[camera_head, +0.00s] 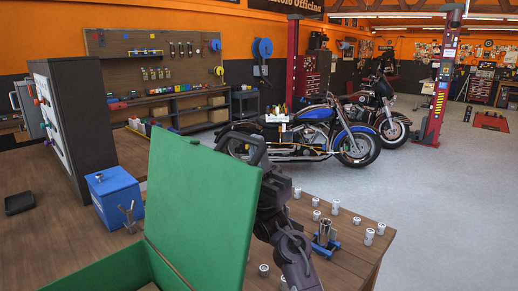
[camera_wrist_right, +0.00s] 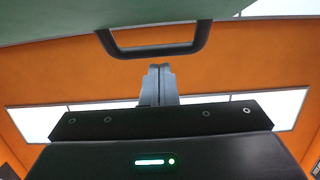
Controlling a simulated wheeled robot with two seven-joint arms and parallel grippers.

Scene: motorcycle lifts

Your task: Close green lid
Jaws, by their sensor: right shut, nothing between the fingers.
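The green lid (camera_head: 200,205) stands open and nearly upright on the green box (camera_head: 112,272) in the head view. My left gripper is not in view.
A blue box (camera_head: 115,200) and a dark panel cabinet (camera_head: 85,115) stand left on the wooden bench (camera_head: 40,240). Several metal sockets (camera_head: 369,236) and a blue-based holder (camera_head: 326,240) occupy the right side. Motorcycles (camera_head: 310,135) stand beyond the bench.

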